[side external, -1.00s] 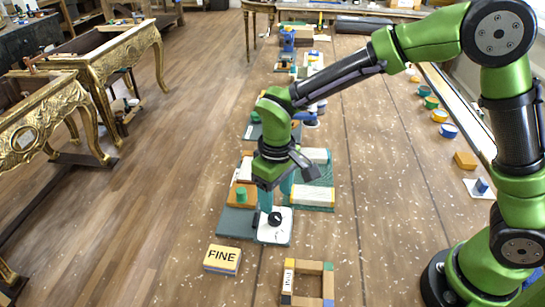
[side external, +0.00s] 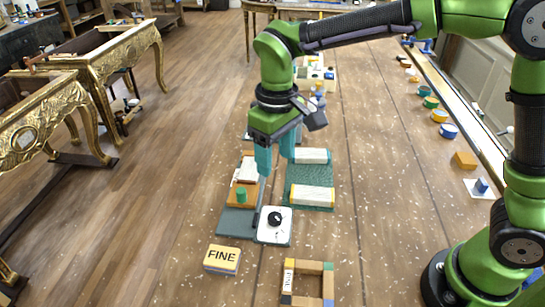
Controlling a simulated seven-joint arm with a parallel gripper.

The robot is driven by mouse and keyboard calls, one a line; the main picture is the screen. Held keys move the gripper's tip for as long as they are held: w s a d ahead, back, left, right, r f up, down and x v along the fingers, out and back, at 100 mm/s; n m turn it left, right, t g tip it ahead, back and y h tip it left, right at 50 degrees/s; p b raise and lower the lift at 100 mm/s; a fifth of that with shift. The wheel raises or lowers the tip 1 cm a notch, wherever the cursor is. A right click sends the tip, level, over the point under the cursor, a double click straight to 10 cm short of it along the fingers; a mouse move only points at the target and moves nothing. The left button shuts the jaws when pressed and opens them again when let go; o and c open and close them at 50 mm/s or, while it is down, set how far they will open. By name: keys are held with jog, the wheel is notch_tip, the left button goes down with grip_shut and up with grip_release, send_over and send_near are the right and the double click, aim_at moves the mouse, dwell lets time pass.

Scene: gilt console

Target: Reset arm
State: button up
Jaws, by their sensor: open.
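My gripper (side external: 276,163) is in the middle of the side external view, raised above the work table. Its two teal fingers point down and are apart, with nothing between them. Below and nearer the camera is a white plate with a black knob (side external: 274,219), sitting at the end of a dark grey board (side external: 234,222). The gripper is clear of the knob. An orange block with a green peg (side external: 241,195) lies on the grey board, left of the knob and below the fingers.
A teal mat (side external: 310,181) with white blocks lies right of the gripper. Coloured round pieces (side external: 439,115) line the right edge. The table's right middle is clear. Gilt consoles (side external: 100,70) stand at left.

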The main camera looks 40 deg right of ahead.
jog(key=s+d+r+m+t+y, duration=0.1)
jog(key=s+d+r+m+t, duration=0.1)
jog(key=s+d, duration=0.5)
jog(key=s+d+r+m+t+y, duration=0.1)
jog(key=s+d+r+m+t, duration=0.2)
jog(key=s+d, duration=0.4)
jog(key=shift+d+r+m+t, duration=0.25)
jog(key=shift+d+m+t, duration=0.35)
jog(key=shift+m+t, duration=0.35)
